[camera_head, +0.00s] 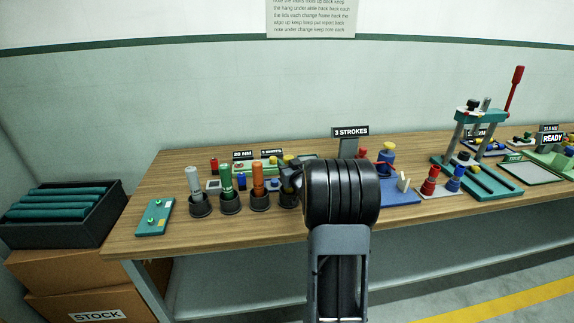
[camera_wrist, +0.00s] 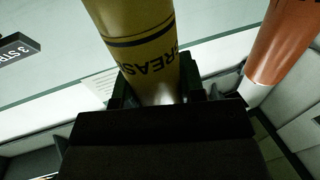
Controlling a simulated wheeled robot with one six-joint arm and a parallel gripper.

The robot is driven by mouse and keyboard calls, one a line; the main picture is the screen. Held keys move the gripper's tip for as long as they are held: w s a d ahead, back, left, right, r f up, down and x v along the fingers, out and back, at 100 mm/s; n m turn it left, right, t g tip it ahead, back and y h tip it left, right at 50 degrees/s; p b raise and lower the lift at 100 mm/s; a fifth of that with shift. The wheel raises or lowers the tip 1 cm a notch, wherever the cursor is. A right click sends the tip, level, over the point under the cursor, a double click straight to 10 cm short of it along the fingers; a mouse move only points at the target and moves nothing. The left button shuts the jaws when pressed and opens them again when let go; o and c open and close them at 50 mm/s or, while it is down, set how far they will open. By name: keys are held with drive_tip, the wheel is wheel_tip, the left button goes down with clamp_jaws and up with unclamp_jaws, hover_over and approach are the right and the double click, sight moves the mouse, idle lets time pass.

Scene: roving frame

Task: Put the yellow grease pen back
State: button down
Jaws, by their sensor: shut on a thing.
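The yellow grease pen (camera_wrist: 140,45) fills the top middle of the wrist view, with dark lettering on its barrel. My gripper (camera_wrist: 158,92) is shut on it, one finger on each side. In the head view my gripper (camera_head: 291,178) is at the right end of a row of black cups, and my arm hides most of it and the pen. A black cup (camera_head: 289,199) shows just below my gripper. I cannot tell whether the pen's end is inside this cup or above it.
A grey pen (camera_head: 194,180), a green pen (camera_head: 225,178) and an orange pen (camera_head: 258,181) stand upright in cups to the left. A teal plate (camera_head: 154,217) lies at the bench's left end. A teal press (camera_head: 480,118) and a blue tray (camera_head: 402,197) are to the right.

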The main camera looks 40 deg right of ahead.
drive_tip(key=c, duration=0.6)
unclamp_jaws()
drive_tip(key=shift+c, duration=0.2)
drive_tip(key=shift+s, duration=0.1)
drive_tip(key=s+a+b, duration=0.1)
drive_tip(key=s+a, duration=0.1)
drive_tip(key=s, duration=1.1)
drive_tip(key=shift+s+a, duration=0.2)
drive_tip(key=shift+a, duration=0.1)
drive_tip(key=shift+r, duration=0.1)
